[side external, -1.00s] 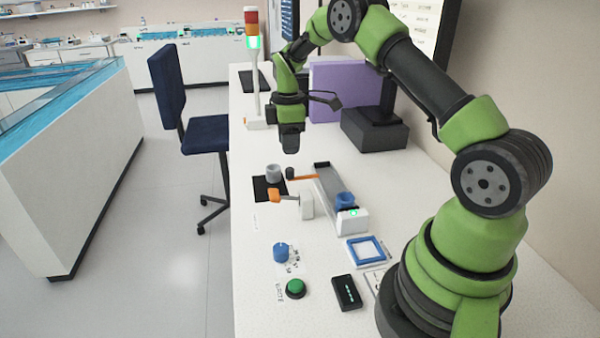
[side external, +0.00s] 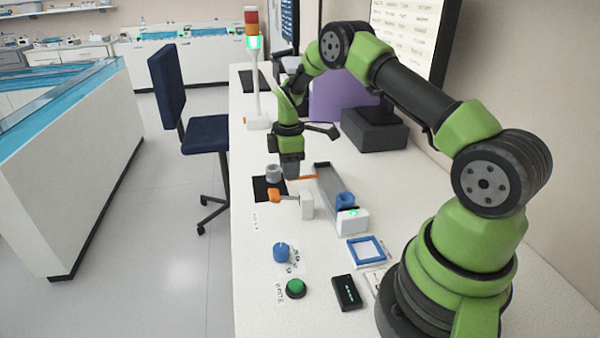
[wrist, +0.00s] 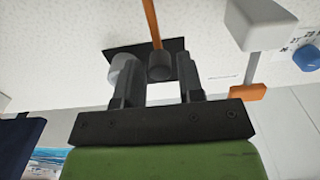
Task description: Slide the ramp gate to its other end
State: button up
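The ramp gate is an orange bar (side external: 308,177) that runs from the grey ramp channel (side external: 327,187). Its dark round end knob (wrist: 160,66) shows in the wrist view, with the orange bar (wrist: 152,22) beyond it. My gripper (side external: 291,175) is lowered at that knob and hides it in the side view. In the wrist view the two fingers of my gripper (wrist: 158,78) are apart, one on each side of the knob, with small gaps visible.
A grey cup (side external: 273,172) stands on a black mat (side external: 260,188) close beside my gripper. A white block (side external: 306,206) with an orange lever (side external: 275,196) is just in front. A blue cup (side external: 345,200) sits at the ramp's near end, by a white box (side external: 352,222) with a green light.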

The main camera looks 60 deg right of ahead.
jog(key=c, duration=0.5)
jog(key=shift+s+d, duration=1.55)
jog(key=shift+d, duration=0.05)
jog(key=shift+c, duration=0.2)
jog(key=o, duration=0.5)
jog(key=shift+o, duration=0.2)
jog(key=shift+r, duration=2.5)
